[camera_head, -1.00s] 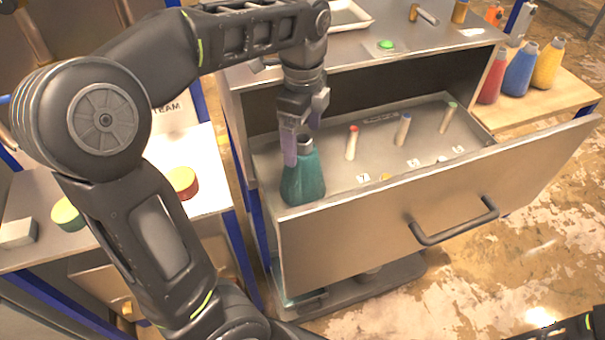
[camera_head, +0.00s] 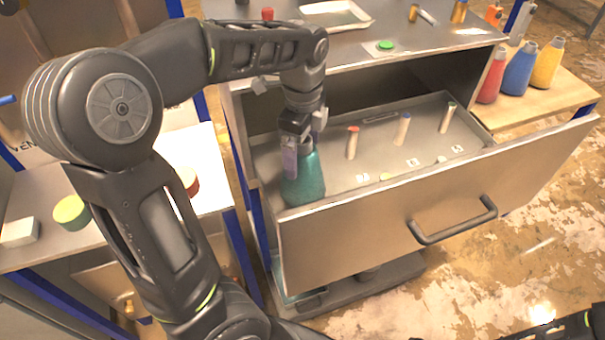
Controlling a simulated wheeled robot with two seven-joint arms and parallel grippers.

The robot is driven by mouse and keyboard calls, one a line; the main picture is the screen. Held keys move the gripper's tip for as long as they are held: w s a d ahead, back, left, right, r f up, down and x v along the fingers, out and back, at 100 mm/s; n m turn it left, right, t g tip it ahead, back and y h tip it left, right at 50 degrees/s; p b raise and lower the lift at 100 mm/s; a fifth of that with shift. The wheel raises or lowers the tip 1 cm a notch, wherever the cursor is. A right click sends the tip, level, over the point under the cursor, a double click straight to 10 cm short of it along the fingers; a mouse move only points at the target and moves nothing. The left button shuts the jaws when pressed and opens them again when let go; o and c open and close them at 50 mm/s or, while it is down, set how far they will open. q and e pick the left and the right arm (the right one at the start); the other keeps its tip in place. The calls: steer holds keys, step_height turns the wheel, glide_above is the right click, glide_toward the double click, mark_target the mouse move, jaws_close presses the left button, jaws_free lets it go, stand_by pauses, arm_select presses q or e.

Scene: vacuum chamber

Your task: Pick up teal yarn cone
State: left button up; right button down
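The teal yarn cone (camera_head: 304,182) stands upright at the left end of the open drawer (camera_head: 350,228). My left gripper (camera_head: 305,142) points down over the cone's narrow top. One pale finger is on the near left side of the neck and hides part of it. The other finger is on the far right side, and the fingers are spread apart. Whether either finger touches the cone is not clear. My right gripper is out of view; only a dark piece of that arm shows at the bottom right.
The drawer holds upright pegs with red (camera_head: 352,142), blue (camera_head: 403,128) and green (camera_head: 447,117) tips. Its front panel has a dark handle (camera_head: 453,221). Red, blue (camera_head: 520,70) and yellow cones stand on a wooden shelf at right. The cabinet top (camera_head: 440,38) overhangs the drawer's back.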

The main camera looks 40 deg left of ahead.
arm_select(q)
jaws_close()
stand_by(0.8)
